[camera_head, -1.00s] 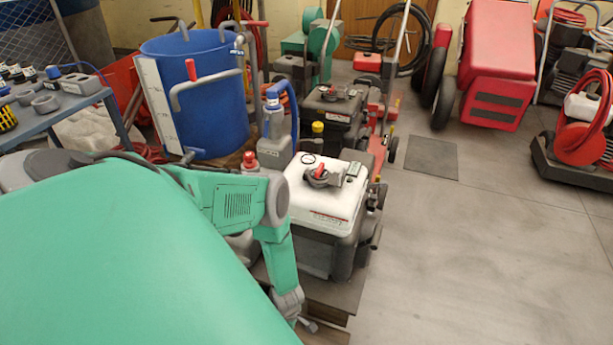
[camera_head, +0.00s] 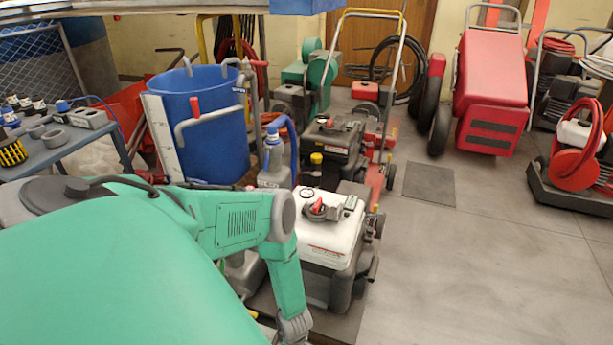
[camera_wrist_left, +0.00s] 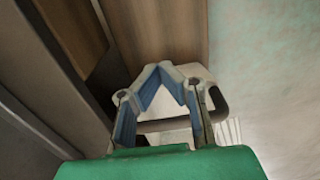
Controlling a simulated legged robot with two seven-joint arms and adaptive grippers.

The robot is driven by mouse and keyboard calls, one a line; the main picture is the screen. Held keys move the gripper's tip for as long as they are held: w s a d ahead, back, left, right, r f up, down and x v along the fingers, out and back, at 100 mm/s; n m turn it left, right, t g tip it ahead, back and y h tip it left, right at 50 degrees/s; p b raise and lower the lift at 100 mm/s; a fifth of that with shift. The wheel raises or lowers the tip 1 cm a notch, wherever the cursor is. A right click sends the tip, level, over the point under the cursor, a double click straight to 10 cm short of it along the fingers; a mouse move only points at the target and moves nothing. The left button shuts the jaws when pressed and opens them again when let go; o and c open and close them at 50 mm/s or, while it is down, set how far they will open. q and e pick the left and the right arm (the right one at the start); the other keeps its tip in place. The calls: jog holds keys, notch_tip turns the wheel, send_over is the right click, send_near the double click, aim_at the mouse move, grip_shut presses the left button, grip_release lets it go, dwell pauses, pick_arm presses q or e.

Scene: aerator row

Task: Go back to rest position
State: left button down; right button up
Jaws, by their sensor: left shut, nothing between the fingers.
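In the wrist view my left gripper (camera_wrist_left: 165,72) is shut. Its two blue-lined fingers meet at the tips with nothing between them. A wooden surface and dark panels lie behind the fingers, and a dark bar with a pale area shows between and beside them. In the head view my green left arm reaches down from the lower left, and its grey wrist is at the bottom edge beside the white-topped machine (camera_head: 322,232). The fingers are not clear there. My right gripper is in neither view.
A blue barrel (camera_head: 205,135) and a blue-capped bottle (camera_head: 273,160) stand behind my arm. A grey bench (camera_head: 75,138) with small parts is at the left. A red aerator (camera_head: 365,170) and red cart (camera_head: 490,95) stand farther back. The floor (camera_head: 480,265) at right is open.

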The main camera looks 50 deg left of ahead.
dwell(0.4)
pick_arm(q)
jog(key=s+d+r+m, duration=0.1)
jog(key=d+r+m, duration=1)
jog(key=d+r, duration=0.15)
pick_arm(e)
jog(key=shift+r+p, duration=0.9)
pick_arm(q)
jog(key=s+a+r+m, duration=0.1)
jog(key=s+r+m, duration=0.2)
jog(key=r+m, duration=0.4)
jog(key=s+a+r+m, duration=0.1)
jog(key=s+r+m, duration=0.3)
jog(key=r, duration=0.9)
jog(key=m, duration=0.2)
jog(key=shift+a+m+t, duration=0.3)
jog(key=shift+m, duration=0.1)
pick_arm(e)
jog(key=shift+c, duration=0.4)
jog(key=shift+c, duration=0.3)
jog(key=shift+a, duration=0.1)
